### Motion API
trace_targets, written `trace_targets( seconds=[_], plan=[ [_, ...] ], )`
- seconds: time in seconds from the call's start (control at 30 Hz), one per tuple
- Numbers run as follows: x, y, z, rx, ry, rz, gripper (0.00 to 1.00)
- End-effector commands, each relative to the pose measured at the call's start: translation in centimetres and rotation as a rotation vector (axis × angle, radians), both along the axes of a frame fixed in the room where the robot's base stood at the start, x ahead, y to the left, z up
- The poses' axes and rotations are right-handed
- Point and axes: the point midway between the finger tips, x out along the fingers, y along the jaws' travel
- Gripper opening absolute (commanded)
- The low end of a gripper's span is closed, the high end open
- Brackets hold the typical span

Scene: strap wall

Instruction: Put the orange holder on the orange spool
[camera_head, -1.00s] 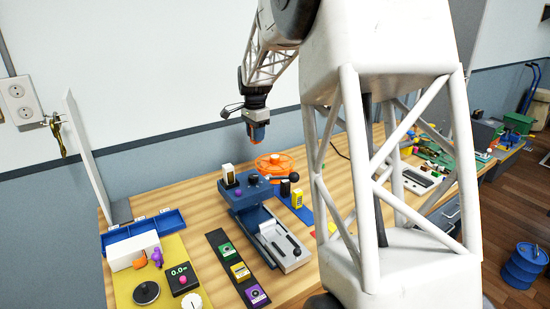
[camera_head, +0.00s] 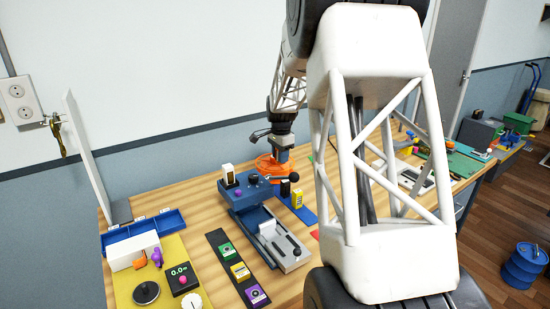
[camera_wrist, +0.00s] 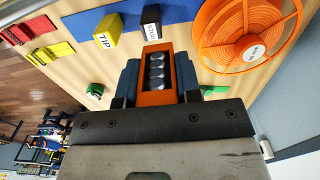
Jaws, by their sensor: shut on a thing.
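My gripper (camera_head: 282,157) is shut on the orange holder, a narrow orange block (camera_wrist: 157,75) with a row of several round silver pieces in it. The blue-grey fingers clasp it from both sides in the wrist view. The orange spool (camera_wrist: 245,35) is a wide flanged reel with a white label at its hub, lying at the upper right of the wrist view. The holder is beside the spool there, apart in the picture. In the head view the spool (camera_head: 266,167) is on the bench behind the blue fixture, partly hidden by my gripper; whether they touch cannot be told.
A yellow box marked TIP (camera_wrist: 104,32) and a black box (camera_wrist: 152,22) stand on a blue mat close to the holder. The blue-grey fixture (camera_head: 250,190) with black knobs stands in front of the spool.

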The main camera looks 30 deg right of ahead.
Motion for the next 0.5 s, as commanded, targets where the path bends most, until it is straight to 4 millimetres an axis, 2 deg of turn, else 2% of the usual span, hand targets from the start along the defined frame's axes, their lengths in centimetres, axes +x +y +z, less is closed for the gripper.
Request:
trace_targets(
  seconds=[0.13,0.5],
  plan=[
    [0.00,0.01,-0.67,0.000,0.000,0.000,0.05],
    [0.11,-0.04,-0.68,0.000,0.000,0.000,0.05]
  ],
)
